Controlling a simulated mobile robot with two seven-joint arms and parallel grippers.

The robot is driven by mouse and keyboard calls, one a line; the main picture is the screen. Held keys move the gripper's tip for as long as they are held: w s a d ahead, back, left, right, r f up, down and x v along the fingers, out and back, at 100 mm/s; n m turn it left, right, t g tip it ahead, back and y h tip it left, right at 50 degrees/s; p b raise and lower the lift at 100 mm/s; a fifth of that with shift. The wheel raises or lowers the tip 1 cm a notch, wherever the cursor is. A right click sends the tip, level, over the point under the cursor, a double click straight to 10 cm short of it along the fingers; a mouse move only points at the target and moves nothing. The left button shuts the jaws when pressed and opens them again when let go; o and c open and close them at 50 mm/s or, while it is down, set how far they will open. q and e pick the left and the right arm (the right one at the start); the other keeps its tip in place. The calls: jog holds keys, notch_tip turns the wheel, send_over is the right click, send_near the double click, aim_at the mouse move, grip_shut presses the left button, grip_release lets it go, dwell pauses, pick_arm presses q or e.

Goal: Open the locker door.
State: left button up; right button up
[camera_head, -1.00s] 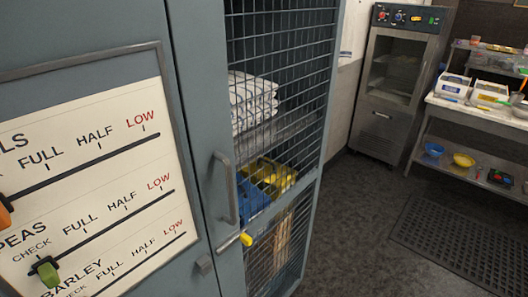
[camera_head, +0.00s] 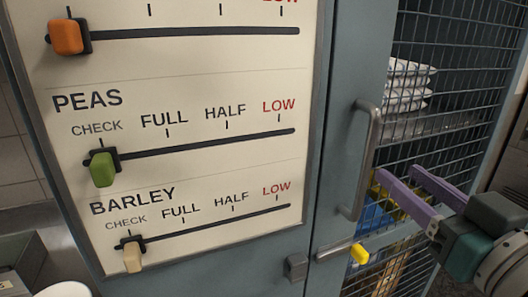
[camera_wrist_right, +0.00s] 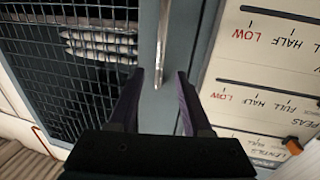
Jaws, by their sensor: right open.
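The locker door (camera_head: 345,100) has a grey-blue frame and dark wire mesh; it looks shut. Its upright metal bar handle (camera_head: 366,160) is on the left frame strip. My right gripper (camera_head: 397,171), with purple fingers, is open and empty just right of the handle in the head view. In the right wrist view the handle (camera_wrist_right: 163,45) shows ahead, between and beyond the open fingers (camera_wrist_right: 160,74); I cannot tell whether they touch it. My left gripper is not in view.
A cream slider board (camera_head: 200,130) with orange, green and beige knobs is left of the door. Behind the mesh are folded white cloths (camera_head: 408,85) and blue and yellow items. A grey container and a white round object sit at the lower left.

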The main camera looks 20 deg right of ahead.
aim_at(373, 152)
jog(key=w, duration=0.3)
jog(key=w+p, duration=0.1)
jog(key=w, duration=0.2)
jog(key=w+d, duration=0.1)
jog(key=w, duration=0.2)
jog(key=shift+w+r, duration=0.1)
grip_shut()
dwell(1.2)
